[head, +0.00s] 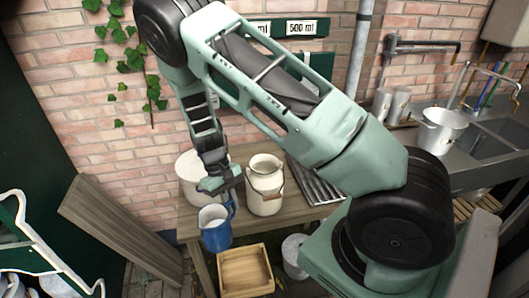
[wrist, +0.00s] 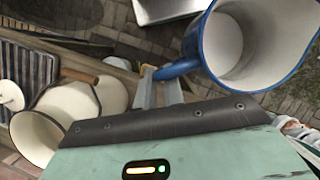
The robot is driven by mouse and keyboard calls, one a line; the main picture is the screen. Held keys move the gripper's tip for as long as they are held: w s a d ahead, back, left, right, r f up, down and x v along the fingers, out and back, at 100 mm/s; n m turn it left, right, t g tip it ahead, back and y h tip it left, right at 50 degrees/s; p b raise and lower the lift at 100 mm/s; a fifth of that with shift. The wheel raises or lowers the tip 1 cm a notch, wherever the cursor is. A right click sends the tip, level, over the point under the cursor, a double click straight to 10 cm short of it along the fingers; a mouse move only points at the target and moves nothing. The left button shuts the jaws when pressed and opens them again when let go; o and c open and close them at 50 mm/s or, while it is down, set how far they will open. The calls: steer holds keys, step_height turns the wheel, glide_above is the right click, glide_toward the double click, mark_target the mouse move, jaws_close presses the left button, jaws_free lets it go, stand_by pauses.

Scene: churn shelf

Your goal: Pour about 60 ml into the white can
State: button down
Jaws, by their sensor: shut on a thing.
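My gripper (head: 231,201) is shut on the handle of a blue jug (head: 217,238) with a white inside. The jug hangs at the front left of the wooden bench and looks close to upright. In the wrist view the fingers meet at the blue handle, and the jug (wrist: 205,45) opens towards the camera; I cannot tell its liquid level. A cream-white can (head: 265,192) with a narrowed neck stands on the bench, right of the jug and apart from it. A wider white vessel (head: 189,170) stands behind my gripper, partly hidden by it.
A ridged dark tray (head: 312,183) lies right of the cream-white can. An empty wooden crate (head: 245,272) and another pale can (head: 294,250) are low in front. A white pot (head: 440,130) stands by the sink. A plank (head: 115,230) leans at left.

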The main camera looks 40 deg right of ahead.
steer(key=r+p, duration=0.6)
steer(key=r, duration=0.1)
steer(key=r+p, duration=0.4)
steer(key=shift+s+r, duration=0.15)
steer(key=shift+s, duration=0.15)
steer(key=shift+s+d+f, duration=0.1)
steer(key=shift+s+f, duration=0.15)
steer(key=shift+s, duration=0.15)
steer(key=shift+w, duration=0.15)
